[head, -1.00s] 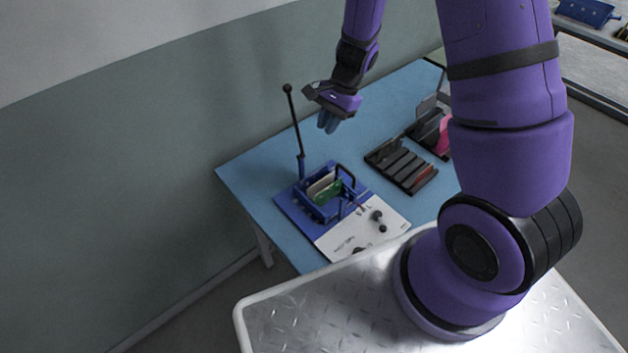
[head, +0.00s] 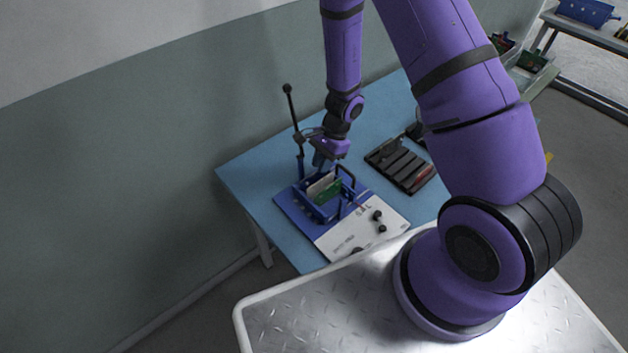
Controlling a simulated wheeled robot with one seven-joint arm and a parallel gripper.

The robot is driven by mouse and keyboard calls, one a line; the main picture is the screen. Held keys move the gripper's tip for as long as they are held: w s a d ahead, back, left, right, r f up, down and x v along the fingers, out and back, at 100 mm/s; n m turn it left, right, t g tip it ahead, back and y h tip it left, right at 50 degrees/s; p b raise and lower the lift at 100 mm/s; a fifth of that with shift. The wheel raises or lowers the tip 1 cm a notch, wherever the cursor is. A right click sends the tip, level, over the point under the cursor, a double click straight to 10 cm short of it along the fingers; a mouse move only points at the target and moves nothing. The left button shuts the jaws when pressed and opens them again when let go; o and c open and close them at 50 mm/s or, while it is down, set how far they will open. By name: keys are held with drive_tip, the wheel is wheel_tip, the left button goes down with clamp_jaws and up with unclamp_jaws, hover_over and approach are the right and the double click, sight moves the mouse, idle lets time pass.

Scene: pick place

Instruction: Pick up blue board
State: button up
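A blue fixture (head: 318,215) with a box-like frame and black handles sits on a flat blue and white base panel (head: 345,237) near the table's front left. A green board (head: 329,190) stands in the fixture, with a pale edge beside it. I cannot make out a separate blue board; the blue I see is the fixture and its panel. My gripper (head: 321,162) points down just above the far side of the fixture. Its fingers are small and partly against the fixture, so their opening and any contact cannot be told.
A black upright lever (head: 295,125) rises just left of my gripper. A black slotted rack (head: 402,166) stands to the right on the blue table (head: 262,172). Green bins (head: 530,70) with boards stand at the far right. The table's back left is clear.

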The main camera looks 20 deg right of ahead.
sight(317, 174)
drive_tip(key=shift+x, duration=2)
drive_tip(key=shift+a+r, duration=0.1)
drive_tip(key=shift+c, duration=0.2)
clamp_jaws()
